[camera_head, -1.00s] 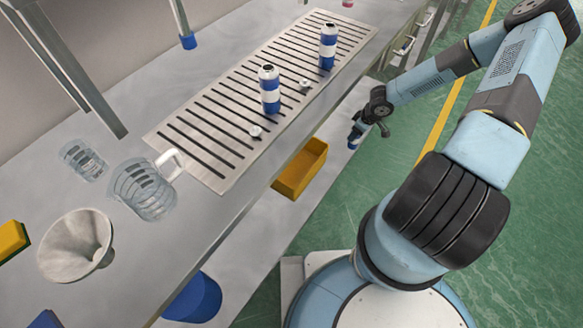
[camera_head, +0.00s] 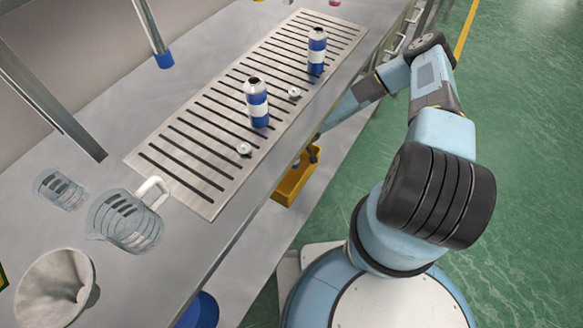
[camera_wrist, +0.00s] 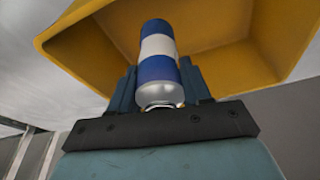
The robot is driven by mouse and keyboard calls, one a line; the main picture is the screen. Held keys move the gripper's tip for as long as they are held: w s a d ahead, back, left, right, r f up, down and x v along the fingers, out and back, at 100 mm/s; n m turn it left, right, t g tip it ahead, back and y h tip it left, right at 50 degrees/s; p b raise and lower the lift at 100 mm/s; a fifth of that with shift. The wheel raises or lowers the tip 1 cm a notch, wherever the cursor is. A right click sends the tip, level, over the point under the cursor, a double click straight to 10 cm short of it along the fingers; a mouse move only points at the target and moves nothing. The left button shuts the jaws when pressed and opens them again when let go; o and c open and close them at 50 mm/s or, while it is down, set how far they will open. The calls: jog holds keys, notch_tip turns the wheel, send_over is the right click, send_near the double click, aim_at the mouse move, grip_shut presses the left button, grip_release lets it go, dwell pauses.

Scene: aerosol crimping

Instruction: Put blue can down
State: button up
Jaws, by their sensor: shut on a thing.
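The blue can (camera_wrist: 158,68) with a white band is held in my gripper (camera_wrist: 160,85) in the wrist view. Its silver end points toward the wrist camera. The fingers are shut on either side of it. The open yellow bin (camera_wrist: 85,52) lies behind the can. In the head view my gripper (camera_head: 308,158) is low beside the bench, at the yellow bin (camera_head: 291,190), and partly behind the bench edge. The can's far end appears to lie within the bin's outline; whether it touches the bin I cannot tell.
Two other blue-and-white cans (camera_head: 257,112) (camera_head: 317,62) stand upright on the slotted plate (camera_head: 205,203), with small white caps (camera_head: 244,149) (camera_head: 294,93) near them. A clear jug (camera_head: 125,222) and a funnel (camera_head: 55,288) stand at the left. A lower shelf (camera_head: 257,243) holds the bin.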

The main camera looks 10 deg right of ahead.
notch_tip(320, 180, down, 7)
jog(key=shift+f, duration=0.15)
dwell(0.4)
jog(key=o, duration=1.2)
jog(key=shift+c, duration=0.2)
jog(key=v, duration=1.2)
